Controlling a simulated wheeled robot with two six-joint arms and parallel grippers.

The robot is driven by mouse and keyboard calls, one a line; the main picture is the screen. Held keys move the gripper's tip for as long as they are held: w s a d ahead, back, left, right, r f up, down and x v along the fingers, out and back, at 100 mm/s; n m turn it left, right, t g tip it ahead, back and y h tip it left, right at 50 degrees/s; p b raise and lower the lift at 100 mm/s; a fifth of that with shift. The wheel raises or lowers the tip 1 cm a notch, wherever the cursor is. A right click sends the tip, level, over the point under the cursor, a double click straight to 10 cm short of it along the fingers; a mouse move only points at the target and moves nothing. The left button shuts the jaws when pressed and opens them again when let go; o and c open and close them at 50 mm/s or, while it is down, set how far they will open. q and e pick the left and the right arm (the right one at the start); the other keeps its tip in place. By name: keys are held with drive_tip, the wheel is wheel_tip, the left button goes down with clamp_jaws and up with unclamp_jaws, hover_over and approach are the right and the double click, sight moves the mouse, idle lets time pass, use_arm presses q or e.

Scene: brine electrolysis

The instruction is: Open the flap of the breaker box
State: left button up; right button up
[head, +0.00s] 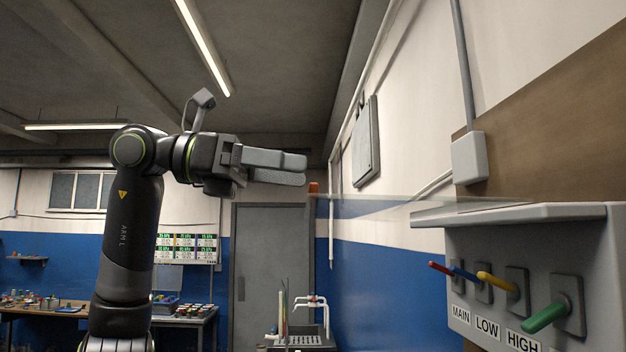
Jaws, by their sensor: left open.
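The breaker box (470,245) is a grey box on the right wall with a projecting top. Its front carries red, blue, yellow and green levers; the labels MAIN, LOW and HIGH are readable. A clear flap (400,203) stands out nearly level from the box's top, seen almost edge-on, so it looks raised. A small orange tab (314,187) is at its outer end. My left gripper (304,171) is open and empty, its fingertips just left of and slightly above the tab. Whether they touch it I cannot tell. My right gripper is out of view.
A grey wall panel (366,142) and a small conduit box (469,158) are above the breaker box. A grey door (272,275), a sink with white taps (312,302) and cluttered benches stand at the back. The space in front of the levers looks clear.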

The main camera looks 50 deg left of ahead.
use_arm(q)
drive_tip(key=p+v, duration=0.1)
drive_tip(key=v, duration=1.2)
drive_tip(key=shift+f, duration=0.1)
